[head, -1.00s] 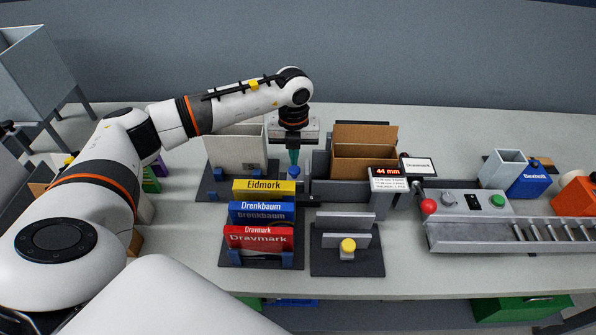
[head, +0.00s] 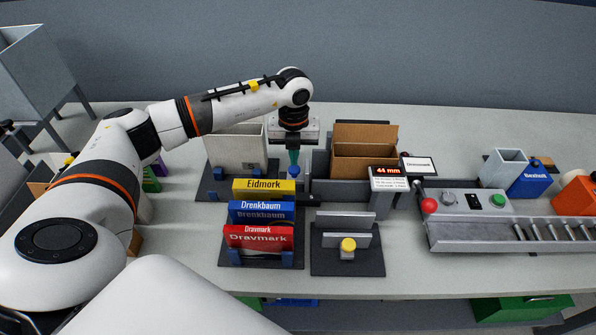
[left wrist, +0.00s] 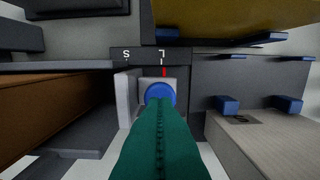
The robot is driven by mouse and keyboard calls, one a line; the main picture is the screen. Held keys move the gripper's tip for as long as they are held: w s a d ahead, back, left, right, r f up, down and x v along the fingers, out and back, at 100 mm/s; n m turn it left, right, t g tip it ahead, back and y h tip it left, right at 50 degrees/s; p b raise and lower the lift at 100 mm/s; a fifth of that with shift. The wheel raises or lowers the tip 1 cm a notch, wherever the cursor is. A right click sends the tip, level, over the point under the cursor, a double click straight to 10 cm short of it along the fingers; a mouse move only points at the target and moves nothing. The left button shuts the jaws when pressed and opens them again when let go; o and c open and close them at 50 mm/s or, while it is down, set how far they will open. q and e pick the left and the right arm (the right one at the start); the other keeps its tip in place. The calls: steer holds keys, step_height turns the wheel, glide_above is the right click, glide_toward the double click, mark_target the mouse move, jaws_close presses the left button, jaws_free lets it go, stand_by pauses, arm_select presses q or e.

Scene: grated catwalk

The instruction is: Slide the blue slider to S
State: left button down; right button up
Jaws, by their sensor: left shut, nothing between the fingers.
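The blue slider (left wrist: 160,92) is a round blue knob on a light grey block in the left wrist view. Its red pointer (left wrist: 164,72) stands under the letter L (left wrist: 163,53) on the dark scale. The letter S (left wrist: 126,55) is to the left of it in that view. My left gripper (left wrist: 160,108) has green fingers, closed together, at the knob's near edge; I cannot tell whether they touch it. In the head view my left gripper (head: 294,163) points down behind the yellow box, and the knob is only partly visible. My right gripper is not in view.
Upright boxes, yellow (head: 264,188), blue (head: 262,212) and red (head: 260,237), stand in front of the gripper. An open cardboard box (head: 364,160) is to its right, a pale bin (head: 235,152) to its left. A display (head: 388,180) reads 44 mm.

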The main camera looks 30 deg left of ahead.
arm_select(q)
steer(key=shift+f+b, duration=0.65)
steer(key=shift+f, duration=0.25)
steer(key=shift+w+d+b, duration=0.1)
steer(key=shift+w+d, duration=0.35)
steer(key=shift+d, duration=0.25)
steer(key=shift+w+d+b, duration=0.15)
steer(key=shift+w+d, duration=0.25)
steer(key=shift+d, duration=0.35)
steer(key=shift+w+d+b, duration=0.1)
steer(key=shift+w+d, duration=0.35)
steer(key=shift+d, duration=0.25)
stand_by(0.5)
steer(key=shift+r, duration=0.1)
step_height(320, 180, up, 6)
steer(key=p, duration=0.4)
stand_by(0.6)
stand_by(0.4)
